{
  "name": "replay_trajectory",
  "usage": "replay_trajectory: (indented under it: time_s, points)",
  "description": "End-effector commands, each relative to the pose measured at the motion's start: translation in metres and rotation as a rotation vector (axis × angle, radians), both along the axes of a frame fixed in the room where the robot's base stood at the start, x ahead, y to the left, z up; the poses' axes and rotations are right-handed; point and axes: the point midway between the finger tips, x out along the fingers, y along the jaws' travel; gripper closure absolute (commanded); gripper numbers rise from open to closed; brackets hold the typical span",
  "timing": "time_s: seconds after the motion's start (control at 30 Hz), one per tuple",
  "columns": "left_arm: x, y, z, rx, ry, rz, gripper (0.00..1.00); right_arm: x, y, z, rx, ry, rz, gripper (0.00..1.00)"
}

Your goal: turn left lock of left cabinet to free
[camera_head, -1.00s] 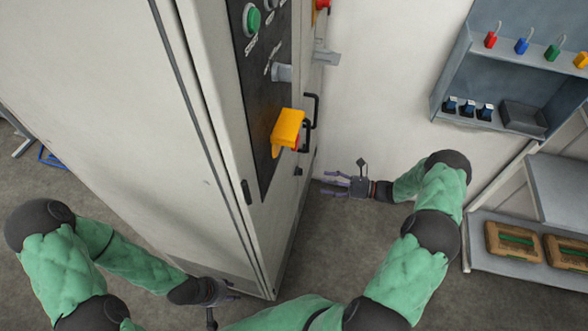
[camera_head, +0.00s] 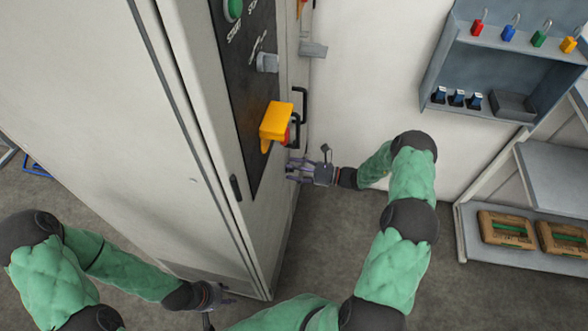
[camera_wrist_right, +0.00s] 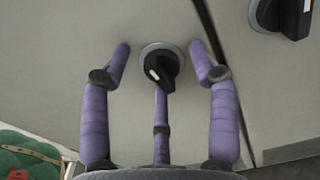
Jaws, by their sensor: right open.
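The tall light grey cabinet (camera_head: 130,150) stands at the left of the head view. In the right wrist view a black round lock (camera_wrist_right: 161,65) with a white mark sits on a grey panel, its bar tilted with the mark at the lower left. A second black lock (camera_wrist_right: 283,14) is at the upper right, across a dark seam. My right gripper (camera_head: 291,169) is open beside the cabinet's front face, with its purple fingers on both sides of the first lock; contact cannot be told. My left gripper (camera_head: 219,297) is low near the cabinet's bottom corner.
A yellow-covered switch (camera_head: 276,121) and a black handle (camera_head: 301,118) project from the cabinet just above my right gripper. A wall shelf (camera_head: 487,108) with coloured padlocks hangs at the right. A rack with brown cases (camera_head: 505,230) stands below it. Floor between is clear.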

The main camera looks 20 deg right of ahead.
Motion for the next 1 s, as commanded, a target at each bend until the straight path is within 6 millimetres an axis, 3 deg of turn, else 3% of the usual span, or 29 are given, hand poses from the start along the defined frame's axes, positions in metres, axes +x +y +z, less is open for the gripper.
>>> replay_trajectory:
  time_s: [0.27,0.4,0.47,1.0]
  points:
    - [0.0001,0.0000,0.0000,0.000,0.000,0.000,0.60,0.0005,0.0007,0.0002,0.000,0.000,0.000,0.42]
    - [0.0001,0.0000,0.0000,0.000,0.000,0.000,0.60,0.0006,0.0006,0.0002,0.000,0.000,0.000,0.82]
    - [0.0001,0.0000,0.0000,0.000,0.000,0.000,0.60,0.0007,0.0004,0.0004,-0.001,-0.001,0.000,0.94]
    - [0.0001,0.0000,0.0078,0.000,0.000,0.000,0.60,0.0023,-0.0009,0.0034,0.075,0.095,-0.002,0.95]
